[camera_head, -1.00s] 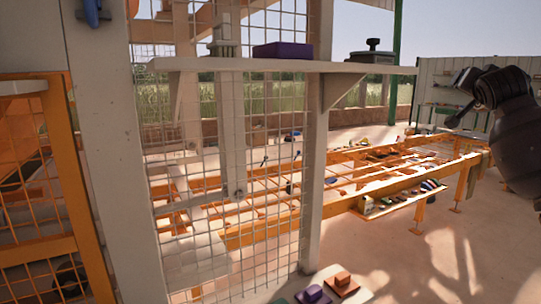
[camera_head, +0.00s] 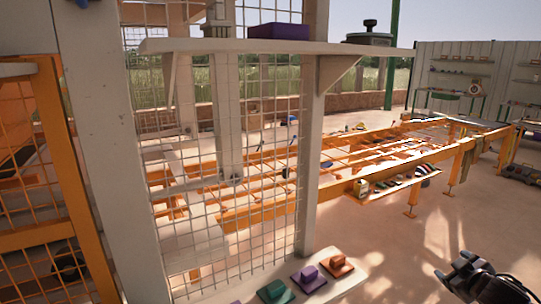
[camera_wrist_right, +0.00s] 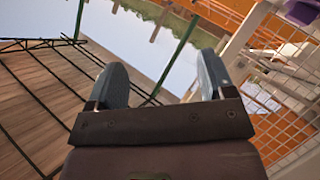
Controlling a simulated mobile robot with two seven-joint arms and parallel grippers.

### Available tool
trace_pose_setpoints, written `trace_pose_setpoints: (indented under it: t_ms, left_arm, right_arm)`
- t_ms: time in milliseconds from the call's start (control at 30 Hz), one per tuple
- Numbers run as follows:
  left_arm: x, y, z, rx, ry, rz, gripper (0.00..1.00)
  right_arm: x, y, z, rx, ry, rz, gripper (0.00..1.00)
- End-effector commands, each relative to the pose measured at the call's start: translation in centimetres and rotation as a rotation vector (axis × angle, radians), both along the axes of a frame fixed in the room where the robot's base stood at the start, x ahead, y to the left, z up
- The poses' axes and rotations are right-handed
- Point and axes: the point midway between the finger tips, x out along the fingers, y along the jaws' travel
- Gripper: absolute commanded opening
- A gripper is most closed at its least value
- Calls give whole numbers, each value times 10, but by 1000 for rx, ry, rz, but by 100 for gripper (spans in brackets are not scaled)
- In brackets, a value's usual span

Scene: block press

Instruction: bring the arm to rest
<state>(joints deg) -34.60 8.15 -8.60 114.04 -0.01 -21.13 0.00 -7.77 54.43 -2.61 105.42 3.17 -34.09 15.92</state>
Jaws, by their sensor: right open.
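My right gripper (camera_head: 462,275) is at the lower right of the head view, low over the sunlit floor and to the right of the small shelf with the coloured blocks. In the right wrist view its two dark fingers (camera_wrist_right: 162,82) stand wide apart with nothing between them, so it is open and empty. My left gripper is in neither view.
A mesh-panelled frame (camera_head: 315,205) stands ahead, with a shelf (camera_head: 200,46) bearing a purple block (camera_head: 278,31) and a dark lidded pot (camera_head: 369,34). Below, coloured blocks, including an orange one (camera_head: 337,266), sit on a low ledge. Orange rails (camera_head: 345,188) stand behind.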

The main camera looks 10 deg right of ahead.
Motion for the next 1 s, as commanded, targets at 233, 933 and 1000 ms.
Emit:
trace_pose_setpoints:
  t_ms: [233, 933, 1000]
  left_arm:
    - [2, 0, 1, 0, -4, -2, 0]
    - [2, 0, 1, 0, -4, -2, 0]
    - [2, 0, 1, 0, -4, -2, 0]
  right_arm:
    - [-98, 29, -85, -93, 174, 166, 76]
    - [-213, 101, -163, -13, 276, 278, 76]
    - [-214, 112, -168, 28, 263, 258, 76]
